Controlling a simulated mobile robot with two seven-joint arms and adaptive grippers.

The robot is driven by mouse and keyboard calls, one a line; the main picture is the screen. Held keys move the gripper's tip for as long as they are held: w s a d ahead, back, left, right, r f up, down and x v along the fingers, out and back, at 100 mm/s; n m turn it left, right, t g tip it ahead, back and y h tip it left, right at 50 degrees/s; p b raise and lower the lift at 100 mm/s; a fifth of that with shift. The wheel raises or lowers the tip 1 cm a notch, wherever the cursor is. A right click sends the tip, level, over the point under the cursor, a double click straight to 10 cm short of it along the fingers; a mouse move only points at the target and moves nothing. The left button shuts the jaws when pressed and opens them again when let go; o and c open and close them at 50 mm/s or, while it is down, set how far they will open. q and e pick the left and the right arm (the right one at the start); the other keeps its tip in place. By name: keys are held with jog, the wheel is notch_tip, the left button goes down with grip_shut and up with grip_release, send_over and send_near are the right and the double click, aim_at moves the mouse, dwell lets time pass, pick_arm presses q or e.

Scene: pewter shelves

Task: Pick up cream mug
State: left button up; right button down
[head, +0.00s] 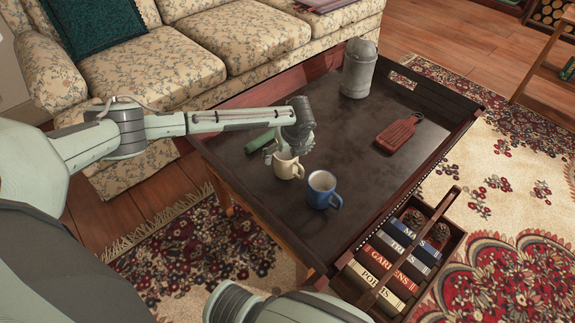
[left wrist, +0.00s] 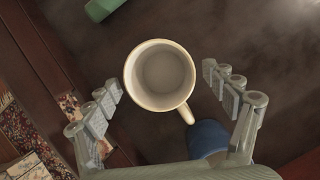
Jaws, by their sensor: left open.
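The cream mug (head: 286,166) stands upright on the dark tray-topped table, left of a blue mug (head: 322,190). In the left wrist view the cream mug (left wrist: 160,76) is seen from above, empty, its handle pointing to the lower right. My left gripper (head: 284,148) is above and just behind the cream mug in the head view. In the left wrist view its two open fingers (left wrist: 162,90) are on either side of the mug, with gaps to both sides. The blue mug (left wrist: 208,138) lies partly behind the right finger. My right gripper is not in view.
A green object (head: 260,140) lies behind my left gripper; it also shows in the left wrist view (left wrist: 100,8). A grey canister (head: 359,70) and a red-brown board (head: 398,133) are farther back on the table (head: 340,250). A book crate (head: 450,243) stands at the front right.

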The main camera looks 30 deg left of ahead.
pick_arm(q)
jog(key=shift+a+f, duration=0.1)
jog(key=shift+f, duration=0.15)
jog(key=c, duration=1.4)
jog(key=shift+w, duration=0.1)
jog(key=shift+c, duration=0.6)
jog(key=shift+r, duration=0.15)
